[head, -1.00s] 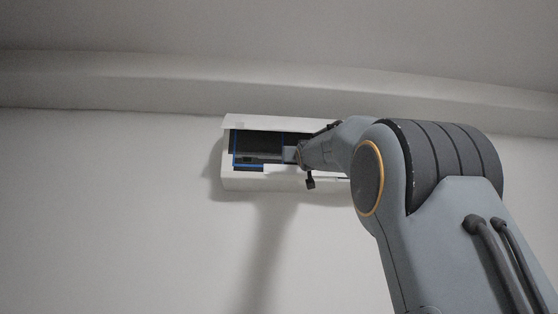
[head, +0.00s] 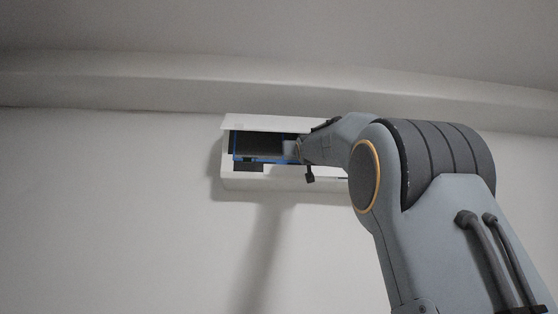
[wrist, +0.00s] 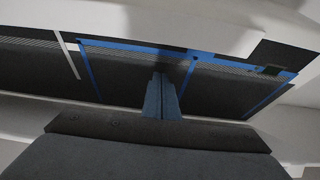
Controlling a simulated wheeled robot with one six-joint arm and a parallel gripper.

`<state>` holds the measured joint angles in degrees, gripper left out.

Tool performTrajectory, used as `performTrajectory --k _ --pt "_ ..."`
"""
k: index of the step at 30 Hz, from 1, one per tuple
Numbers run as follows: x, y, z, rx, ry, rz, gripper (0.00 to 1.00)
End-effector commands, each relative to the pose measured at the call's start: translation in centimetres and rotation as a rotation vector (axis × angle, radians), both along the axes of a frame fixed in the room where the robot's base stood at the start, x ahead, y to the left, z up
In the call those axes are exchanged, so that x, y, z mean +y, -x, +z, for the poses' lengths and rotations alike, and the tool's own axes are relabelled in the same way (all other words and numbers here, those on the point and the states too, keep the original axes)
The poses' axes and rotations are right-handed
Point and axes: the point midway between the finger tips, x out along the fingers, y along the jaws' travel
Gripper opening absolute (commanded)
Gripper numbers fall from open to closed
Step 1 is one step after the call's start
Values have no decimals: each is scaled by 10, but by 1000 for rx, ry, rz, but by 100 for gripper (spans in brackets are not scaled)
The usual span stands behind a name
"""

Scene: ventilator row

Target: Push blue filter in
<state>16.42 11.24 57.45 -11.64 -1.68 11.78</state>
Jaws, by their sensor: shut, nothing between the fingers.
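The blue filter, a dark mesh panel in a blue frame, shows in the head view (head: 262,144) in the opening of the white wall unit (head: 240,183). In the wrist view the blue filter (wrist: 125,62) spans the middle and right, with a blue bar near its middle. My gripper (wrist: 160,76) is shut and empty, its fingertips at the dark mesh just left of that bar. They look to be touching it, but contact is hard to tell. In the head view my gripper (head: 291,149) is at the filter's right part, and my arm hides the unit's right side.
A raised white cover (head: 262,123) runs along the top of the unit. In the wrist view a white divider (wrist: 68,54) separates the blue filter from another dark mesh panel (wrist: 30,56) at the left. The wall left of the unit is bare.

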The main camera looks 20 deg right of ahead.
Motion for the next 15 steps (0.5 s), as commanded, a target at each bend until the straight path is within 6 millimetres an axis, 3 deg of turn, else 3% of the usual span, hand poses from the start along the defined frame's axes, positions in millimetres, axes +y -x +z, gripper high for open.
performTrajectory --k 15 --pt "-1 -3 9 6 -2 0 0"
